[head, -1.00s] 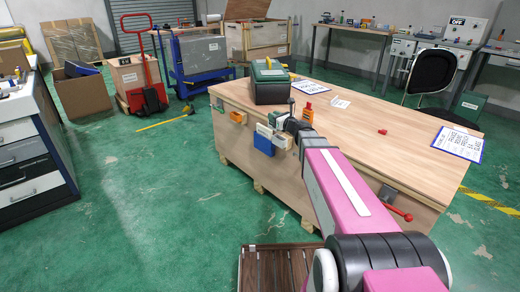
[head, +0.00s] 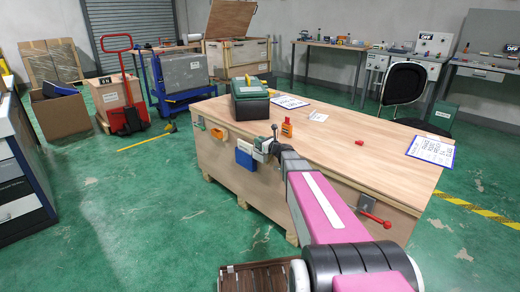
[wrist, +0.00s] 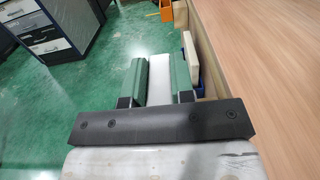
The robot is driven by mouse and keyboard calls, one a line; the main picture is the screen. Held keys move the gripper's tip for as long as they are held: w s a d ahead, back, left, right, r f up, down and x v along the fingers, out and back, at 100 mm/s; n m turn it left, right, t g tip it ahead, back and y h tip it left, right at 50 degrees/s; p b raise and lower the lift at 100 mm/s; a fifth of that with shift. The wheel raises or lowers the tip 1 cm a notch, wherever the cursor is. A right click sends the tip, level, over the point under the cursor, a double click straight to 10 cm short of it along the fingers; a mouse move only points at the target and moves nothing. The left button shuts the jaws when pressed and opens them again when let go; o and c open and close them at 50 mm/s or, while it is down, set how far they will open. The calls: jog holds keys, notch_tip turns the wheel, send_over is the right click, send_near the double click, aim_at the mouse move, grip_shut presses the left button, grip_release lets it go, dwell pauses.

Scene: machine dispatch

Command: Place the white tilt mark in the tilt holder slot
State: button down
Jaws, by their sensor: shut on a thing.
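My gripper (wrist: 158,79) shows in the wrist view with its two green fingers closed on a white flat piece, the white tilt mark (wrist: 158,66). The mark runs lengthwise between the fingers and sticks out a little past their tips. In the head view my gripper (head: 264,144) is at the near side of the wooden workbench (head: 330,150), just right of a blue bin (head: 245,158). A beige plate (wrist: 190,64) stands right of the gripper in the wrist view, against the bench side. I cannot make out the tilt holder slot for sure.
An orange bin (head: 219,133) hangs on the bench side. A green toolbox (head: 250,100), an orange bottle (head: 287,128) and a clipboard (head: 432,148) are on the benchtop. A red-handled vise (head: 372,213) is at the front right.

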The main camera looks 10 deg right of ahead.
jog(key=shift+d+f, duration=0.15)
jog(key=shift+f, duration=1.95)
jog(key=shift+f, duration=0.15)
jog(key=c, duration=1)
grip_release()
